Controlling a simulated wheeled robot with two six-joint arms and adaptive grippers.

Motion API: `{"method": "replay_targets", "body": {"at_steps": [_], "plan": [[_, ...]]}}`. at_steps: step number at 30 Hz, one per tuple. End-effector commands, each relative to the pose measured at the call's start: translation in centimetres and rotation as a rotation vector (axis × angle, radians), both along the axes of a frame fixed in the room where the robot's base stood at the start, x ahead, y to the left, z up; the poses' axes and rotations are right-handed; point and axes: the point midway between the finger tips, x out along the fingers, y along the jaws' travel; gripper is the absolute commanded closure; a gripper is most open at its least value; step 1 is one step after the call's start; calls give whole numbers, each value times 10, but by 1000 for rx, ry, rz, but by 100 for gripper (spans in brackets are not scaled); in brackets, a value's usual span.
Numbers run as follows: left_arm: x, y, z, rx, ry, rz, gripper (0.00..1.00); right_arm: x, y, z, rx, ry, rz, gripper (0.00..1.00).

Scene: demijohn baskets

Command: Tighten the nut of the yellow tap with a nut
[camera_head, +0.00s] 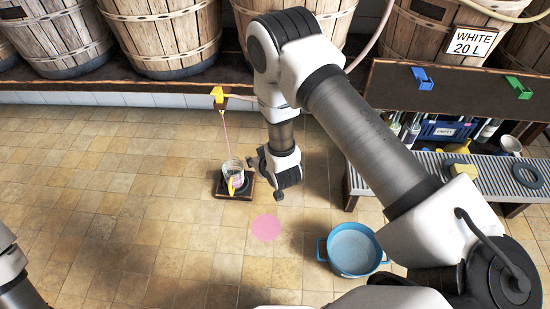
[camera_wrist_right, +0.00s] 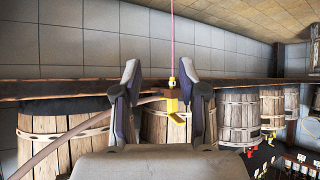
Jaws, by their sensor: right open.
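The yellow tap (camera_head: 217,94) sits at the front edge of the dark barrel shelf in the head view. A thin pink stream runs down from it. In the right wrist view the tap (camera_wrist_right: 174,106) shows beyond and between the fingers, with the scene upside down and the stream rising in the picture. I cannot make out its nut clearly. My right gripper (camera_head: 265,179) is open and empty, in front of the shelf, right of the stream; its two fingers (camera_wrist_right: 160,70) stand apart in the right wrist view. Part of my left arm shows at the left edge, without its gripper.
A glass jar (camera_head: 237,169) with a yellow item stands on a dark stand (camera_head: 221,188) under the stream. A blue tub (camera_head: 353,248) and a slatted bench (camera_head: 430,160) stand at right. Wooden barrels (camera_head: 165,35) line the back.

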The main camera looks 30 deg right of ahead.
Motion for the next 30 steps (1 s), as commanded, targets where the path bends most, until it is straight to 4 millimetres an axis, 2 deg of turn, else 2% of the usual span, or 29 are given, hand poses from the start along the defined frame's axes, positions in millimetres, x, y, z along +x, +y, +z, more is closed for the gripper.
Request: {"method": "replay_targets", "body": {"at_steps": [1,6,12,15,26,28,30], "plan": [[0,0,22,0,0,0,58,-12,-1,14,2,38,-1,58],[0,0,52,0,0,0,58,-51,-2,23,8,156,1,58],[0,0,75,0,0,0,58,-86,-3,29,15,257,1,58],[0,0,78,0,0,0,58,-94,-4,30,16,279,1,58],[0,0,77,0,0,0,58,-93,-4,29,16,273,2,57],[0,0,77,0,0,0,58,-86,-3,35,15,227,7,57],[0,0,77,0,0,-1,58,-67,-1,47,14,132,23,57]]}}
